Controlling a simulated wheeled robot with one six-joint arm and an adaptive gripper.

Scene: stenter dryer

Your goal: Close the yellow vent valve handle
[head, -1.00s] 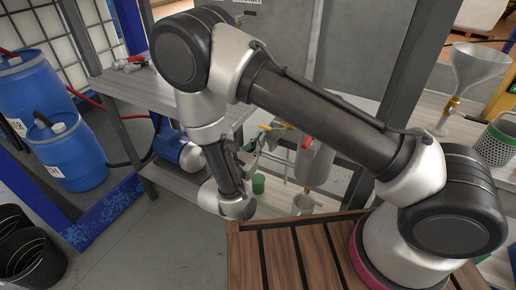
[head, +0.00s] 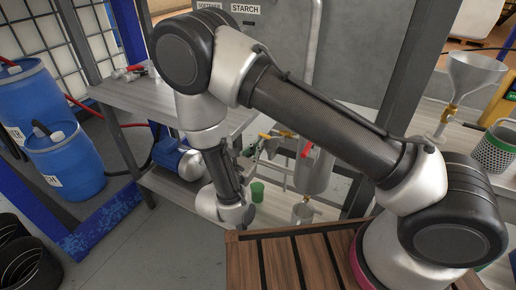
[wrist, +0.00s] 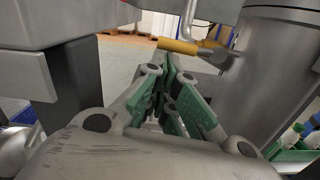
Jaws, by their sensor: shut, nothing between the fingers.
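The yellow vent valve handle (wrist: 177,46) is a short bar on a metal fitting at the side of a grey cylindrical vessel (wrist: 275,70). In the wrist view it lies sideways just beyond and above my fingertips. My gripper (wrist: 170,72) is shut and empty, its green-padded fingers together, apparently short of the handle. In the head view the yellow handle (head: 285,133) shows beside the vessel (head: 314,172), close to my gripper (head: 257,150). Whether they touch cannot be told there.
A red handle (head: 306,150) sits on the front of the vessel. A grey shelf (head: 150,95) and blue motor (head: 178,158) are left. A dark post (wrist: 62,85) stands close left of my gripper.

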